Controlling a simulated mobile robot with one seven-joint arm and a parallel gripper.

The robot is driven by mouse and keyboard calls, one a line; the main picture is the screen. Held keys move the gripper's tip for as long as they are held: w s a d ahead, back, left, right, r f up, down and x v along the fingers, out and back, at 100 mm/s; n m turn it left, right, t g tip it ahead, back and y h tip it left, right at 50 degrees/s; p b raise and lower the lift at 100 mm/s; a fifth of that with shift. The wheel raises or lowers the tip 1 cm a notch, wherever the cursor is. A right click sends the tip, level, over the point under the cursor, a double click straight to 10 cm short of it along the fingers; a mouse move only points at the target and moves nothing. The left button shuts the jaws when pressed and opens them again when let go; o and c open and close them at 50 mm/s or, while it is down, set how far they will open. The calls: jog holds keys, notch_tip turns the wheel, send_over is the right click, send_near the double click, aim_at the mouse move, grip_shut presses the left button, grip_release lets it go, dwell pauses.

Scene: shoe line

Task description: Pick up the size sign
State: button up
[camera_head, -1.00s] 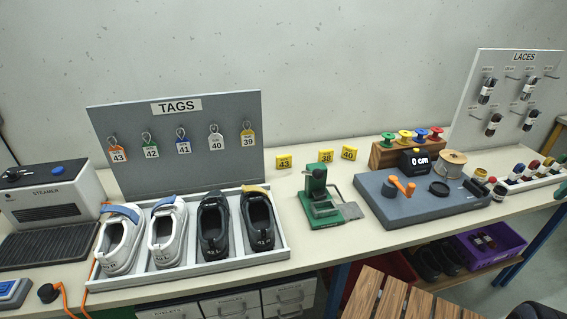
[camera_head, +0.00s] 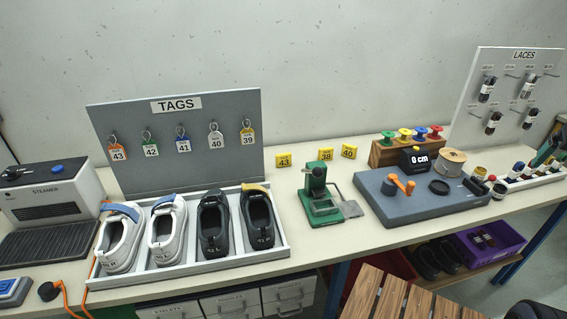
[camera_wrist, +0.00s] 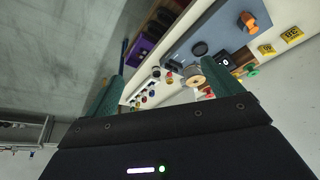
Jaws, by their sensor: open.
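Three small yellow size signs stand at the back of the bench in the head view: 43 (camera_head: 284,160), 38 (camera_head: 326,154) and 40 (camera_head: 349,151). The task does not say which one is meant. Two yellow signs show at the upper right of the wrist view, one (camera_wrist: 266,49) beside another (camera_wrist: 292,35); their numbers are hard to read there. My gripper (camera_wrist: 163,72) is open, its green fingers wide apart with nothing held between them. Part of it shows at the right edge of the head view (camera_head: 547,152), over the bench's right end and far from the signs.
A green press (camera_head: 320,200) stands in front of the signs. Right of it are a grey-blue board (camera_head: 420,207) with an orange crank, a wooden spool rack (camera_head: 382,154) and the laces panel (camera_head: 465,100). A tag board (camera_head: 130,160) and shoe tray (camera_head: 215,266) fill the left.

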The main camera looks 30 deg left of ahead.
jog(key=w+a+r+n+g, duration=0.1)
jog(key=w+a+r+n, duration=0.3)
jog(key=w+a, duration=1.25)
jog(key=w+a+f+g+y, duration=0.1)
jog(key=w+a, duration=0.5)
jog(key=a, duration=0.4)
jog(key=w+a+f+g, duration=0.1)
jog(key=w+a+f, duration=0.1)
jog(key=w+a, duration=0.5)
jog(key=n+g+h, duration=0.1)
jog(key=n, duration=0.4)
send_over(283, 154)
jog(key=f, duration=2.6)
jog(key=shift+w+d+f, duration=0.25)
jog(key=shift+w+f, duration=0.05)
jog(key=shift+f, duration=0.05)
jog(key=shift+s+a+f, duration=0.25)
jog(key=shift+a+f, duration=0.05)
jog(key=shift+f, duration=0.15)
jog(key=shift+w+f, duration=0.1)
jog(key=shift+f, duration=5.1)
jog(key=c, duration=1.1)
jog(key=shift+r, duration=0.1)
